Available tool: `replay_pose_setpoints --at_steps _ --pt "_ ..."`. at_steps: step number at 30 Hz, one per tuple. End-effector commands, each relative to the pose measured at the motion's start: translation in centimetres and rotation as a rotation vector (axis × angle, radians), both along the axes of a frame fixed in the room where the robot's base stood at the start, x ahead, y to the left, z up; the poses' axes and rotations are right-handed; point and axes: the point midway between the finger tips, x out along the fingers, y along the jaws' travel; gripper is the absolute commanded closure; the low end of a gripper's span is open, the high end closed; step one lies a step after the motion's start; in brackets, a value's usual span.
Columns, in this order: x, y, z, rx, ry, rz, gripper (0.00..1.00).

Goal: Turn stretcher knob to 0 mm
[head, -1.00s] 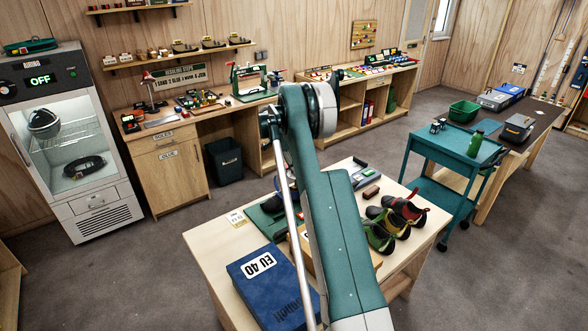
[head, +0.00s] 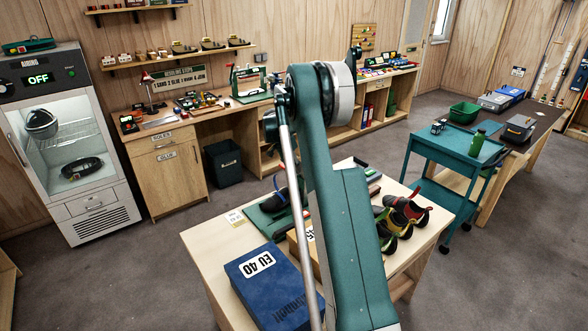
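No stretcher knob or mm scale can be made out in the head view. My own teal arm rises through the middle of the picture and covers part of the table. My gripper does not show; it seems hidden behind the arm.
The near table (head: 207,241) holds a blue EU 40 box (head: 262,284) and several colourful climbing shoes (head: 406,210). A teal cart (head: 455,139) stands to its right. A workbench (head: 190,135) and a glass-fronted cabinet (head: 94,228) stand behind. Grey floor lies open between them.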

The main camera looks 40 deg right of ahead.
Motion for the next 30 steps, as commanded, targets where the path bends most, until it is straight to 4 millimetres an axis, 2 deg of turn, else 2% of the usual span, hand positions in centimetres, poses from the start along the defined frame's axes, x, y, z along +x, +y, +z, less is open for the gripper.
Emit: replay_pose_setpoints --at_steps 14,15,16,30 --pt "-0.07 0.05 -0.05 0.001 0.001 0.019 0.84" --pt "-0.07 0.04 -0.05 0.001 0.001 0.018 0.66" --pt "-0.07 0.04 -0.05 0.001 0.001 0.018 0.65" --pt "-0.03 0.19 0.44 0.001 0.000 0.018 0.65"
